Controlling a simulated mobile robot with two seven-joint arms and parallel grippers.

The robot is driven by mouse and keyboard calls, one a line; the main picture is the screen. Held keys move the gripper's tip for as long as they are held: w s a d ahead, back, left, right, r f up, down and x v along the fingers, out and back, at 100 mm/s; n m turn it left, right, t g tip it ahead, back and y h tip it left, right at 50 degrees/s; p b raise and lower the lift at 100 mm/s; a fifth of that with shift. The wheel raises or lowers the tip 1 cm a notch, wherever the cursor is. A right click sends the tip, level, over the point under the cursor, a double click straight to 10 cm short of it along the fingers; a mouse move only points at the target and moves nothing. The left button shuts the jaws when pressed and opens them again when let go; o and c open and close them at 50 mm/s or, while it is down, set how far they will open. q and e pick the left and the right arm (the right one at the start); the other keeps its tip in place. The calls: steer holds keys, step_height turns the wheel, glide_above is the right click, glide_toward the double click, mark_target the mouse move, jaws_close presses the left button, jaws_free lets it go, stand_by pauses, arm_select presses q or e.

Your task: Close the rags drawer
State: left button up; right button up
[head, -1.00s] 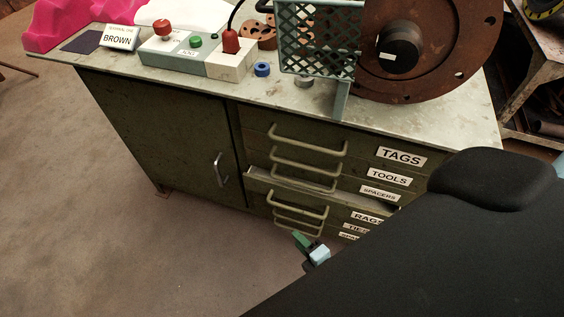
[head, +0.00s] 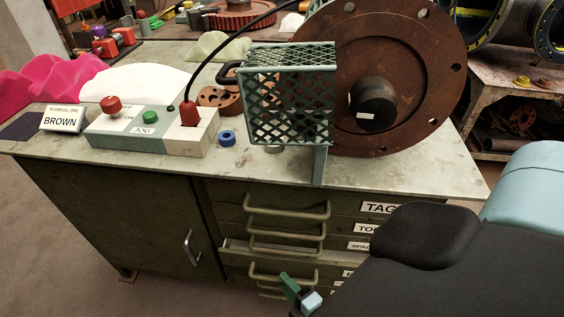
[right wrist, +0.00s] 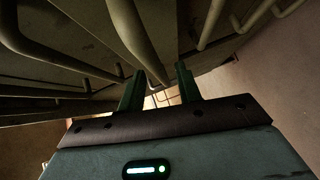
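The rags drawer (head: 285,254) sticks out from the green cabinet in the head view, its pale top edge showing. Its handle (head: 264,277) is below that edge; its label is mostly hidden behind my right arm. My right gripper (head: 288,283) is at the handle's right part; contact cannot be told. In the right wrist view my right gripper (right wrist: 159,80) has its two green fingers apart, with several handle bars beyond and around them. No held thing shows between them. My left gripper is not in view.
Above are the closed-looking tags drawer (head: 340,207) and other drawers with handles. A cabinet door (head: 120,225) is at left. Floor is free at lower left.

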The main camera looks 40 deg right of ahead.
steer(key=shift+w+d+f, duration=0.1)
steer(key=shift+w+f, duration=0.05)
steer(key=shift+w, duration=1.05)
jaws_close()
